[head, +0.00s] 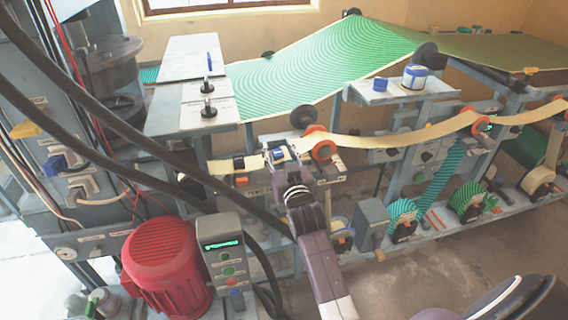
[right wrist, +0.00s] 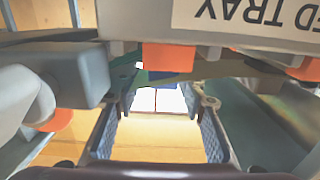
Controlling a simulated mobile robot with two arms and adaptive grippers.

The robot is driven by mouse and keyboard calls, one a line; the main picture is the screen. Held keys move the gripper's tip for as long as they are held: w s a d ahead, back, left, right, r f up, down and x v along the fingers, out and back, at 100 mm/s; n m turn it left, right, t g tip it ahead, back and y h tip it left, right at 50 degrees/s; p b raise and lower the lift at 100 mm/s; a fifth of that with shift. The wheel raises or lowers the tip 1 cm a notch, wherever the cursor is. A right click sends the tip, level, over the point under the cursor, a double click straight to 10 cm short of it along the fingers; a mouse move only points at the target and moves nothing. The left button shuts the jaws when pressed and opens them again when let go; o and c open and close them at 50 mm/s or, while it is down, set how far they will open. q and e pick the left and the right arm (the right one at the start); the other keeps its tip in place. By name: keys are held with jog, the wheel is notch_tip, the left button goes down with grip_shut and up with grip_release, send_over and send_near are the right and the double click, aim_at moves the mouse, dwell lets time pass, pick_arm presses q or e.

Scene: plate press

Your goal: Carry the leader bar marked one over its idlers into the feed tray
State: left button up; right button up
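A cream strip (head: 430,133) sags over orange idlers, including a near one (head: 322,150) and another to the right (head: 480,124). Its left stretch (head: 222,167) lies by the front of the machine. A small blue-topped piece (head: 278,155) sits at my right gripper (head: 284,170); I cannot tell whether it is the leader bar, and no number one is readable. In the right wrist view my right gripper (right wrist: 163,122) has its fingers wide apart. A plate whose upside-down label ends in "ED TRAY" (right wrist: 250,12) lies close above them in the picture. My left gripper is out of view.
A red ribbed motor (head: 168,262) and a grey control box (head: 228,250) stand front left. A green patterned sheet (head: 320,55) slopes behind the strip. A blue-and-white pot (head: 414,77) stands on a shelf above it. Teal reels (head: 402,216) stand low at right.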

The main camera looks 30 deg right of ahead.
jog(key=b+v, duration=0.1)
jog(key=v, duration=1.1)
jog(key=shift+r, duration=0.1)
